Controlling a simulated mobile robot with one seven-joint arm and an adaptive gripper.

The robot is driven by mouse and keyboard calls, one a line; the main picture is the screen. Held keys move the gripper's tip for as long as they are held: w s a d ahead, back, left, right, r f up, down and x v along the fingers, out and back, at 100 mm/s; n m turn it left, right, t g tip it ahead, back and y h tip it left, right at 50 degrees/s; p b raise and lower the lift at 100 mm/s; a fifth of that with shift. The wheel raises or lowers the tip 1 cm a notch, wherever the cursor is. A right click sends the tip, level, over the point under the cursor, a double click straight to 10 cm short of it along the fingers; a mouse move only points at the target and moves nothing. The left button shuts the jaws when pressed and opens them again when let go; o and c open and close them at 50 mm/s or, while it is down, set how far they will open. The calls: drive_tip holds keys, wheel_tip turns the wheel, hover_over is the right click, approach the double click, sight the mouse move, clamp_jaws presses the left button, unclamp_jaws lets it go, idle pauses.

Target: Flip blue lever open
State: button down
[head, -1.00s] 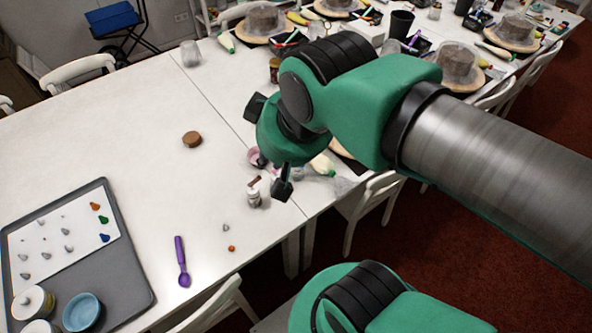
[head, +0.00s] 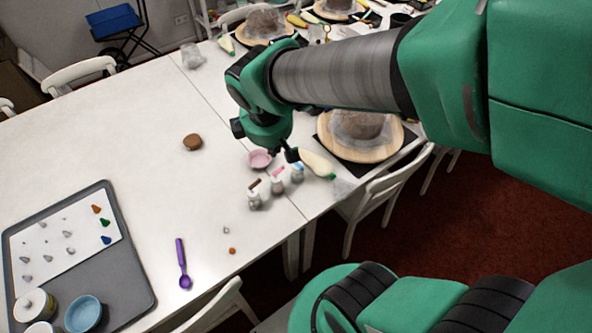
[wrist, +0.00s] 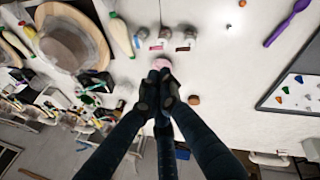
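Three small bottles with coloured levers on top stand in a diagonal row. The bottle with the blue lever (head: 297,172) is the farthest back, beside the white piping bag. The pink-lever bottle (head: 277,184) is in the middle and the brown-lever bottle (head: 254,197) is nearest. The row shows at the top of the wrist view, with the blue-lever bottle (wrist: 141,36) at its left end; its lever is small and its position hard to tell. My gripper (head: 291,155) is above the table behind the row. In the wrist view its fingers (wrist: 159,76) are together, empty and apart from the bottles.
A pink bowl (head: 260,159) sits close behind the bottles. The piping bag (head: 317,164) and a cake on a wooden turntable (head: 330,147) are to the right. A brown disc (head: 192,142), purple spoon (head: 181,262) and grey tray (head: 128,287) are left. The table's left middle is clear.

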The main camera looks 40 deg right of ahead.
sight(299, 165)
drive_tip(key=w+d+f+n+g+h, duration=0.1)
drive_tip(key=w+d+f+n, duration=0.1)
drive_tip(key=f+n, duration=0.4)
drive_tip(key=w+d+f+n+g+p, duration=0.1)
drive_tip(key=w+d+f+n, duration=0.2)
drive_tip(key=f, duration=1)
drive_tip(key=w+n, duration=0.2)
drive_tip(key=n, duration=0.1)
drive_tip(key=shift+d+f+g+h, duration=0.2)
drive_tip(key=shift+g+h, duration=0.1)
drive_tip(key=shift+h, duration=0.1)
drive_tip(key=w+d+f+b, duration=0.1)
drive_tip(key=d+f+b, duration=0.3)
drive_tip(key=d+f, duration=0.3)
drive_tip(key=shift+x, duration=1.25)
drive_tip(key=shift+w+a, duration=0.1)
drive_tip(key=shift+a, duration=0.05)
